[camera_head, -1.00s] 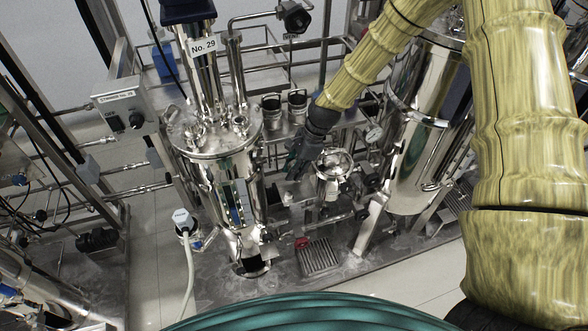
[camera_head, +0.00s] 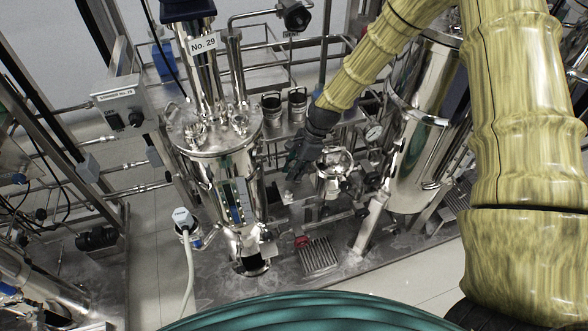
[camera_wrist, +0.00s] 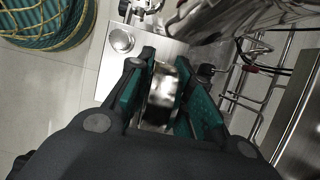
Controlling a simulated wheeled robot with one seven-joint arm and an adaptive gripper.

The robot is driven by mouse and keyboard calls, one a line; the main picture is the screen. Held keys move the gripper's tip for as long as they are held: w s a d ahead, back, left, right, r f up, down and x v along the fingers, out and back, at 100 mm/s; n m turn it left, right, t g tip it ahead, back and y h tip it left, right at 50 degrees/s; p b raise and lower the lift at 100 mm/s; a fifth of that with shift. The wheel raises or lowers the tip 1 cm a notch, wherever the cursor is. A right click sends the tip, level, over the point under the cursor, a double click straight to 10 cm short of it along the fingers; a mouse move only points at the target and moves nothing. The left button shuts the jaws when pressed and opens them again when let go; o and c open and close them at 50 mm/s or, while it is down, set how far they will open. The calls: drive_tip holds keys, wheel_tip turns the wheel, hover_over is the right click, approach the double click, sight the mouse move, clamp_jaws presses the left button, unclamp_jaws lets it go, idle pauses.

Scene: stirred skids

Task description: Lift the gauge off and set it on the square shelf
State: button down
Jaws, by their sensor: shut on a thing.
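My gripper (camera_head: 297,172) hangs near the middle of the head view, between the tall steel vessel and a small steel pot. In the wrist view my gripper (camera_wrist: 165,100) has its green-padded fingers shut on a short, round, shiny metal body, which looks like the gauge (camera_wrist: 159,95) seen edge-on. Its dial face is not visible, and in the head view my fingers hide it. Another gauge with a white dial (camera_head: 373,134) stays mounted further right. I cannot clearly tell which flat surface is the square shelf.
The steel vessel marked No. 29 (camera_head: 221,155) stands close on the left. The small pot (camera_head: 334,172) is close on the right, and a large tank (camera_head: 418,140) stands beyond it. Two dark-rimmed cups (camera_head: 285,104) stand behind. A ribbed plate (camera_head: 318,256) lies in front, low down.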

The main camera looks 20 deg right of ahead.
drive_tip(key=shift+f, duration=0.2)
drive_tip(key=c, duration=1.2)
unclamp_jaws()
drive_tip(key=shift+r, duration=0.1)
drive_tip(key=shift+p+v, duration=2.8)
drive_tip(key=shift+v, duration=0.65)
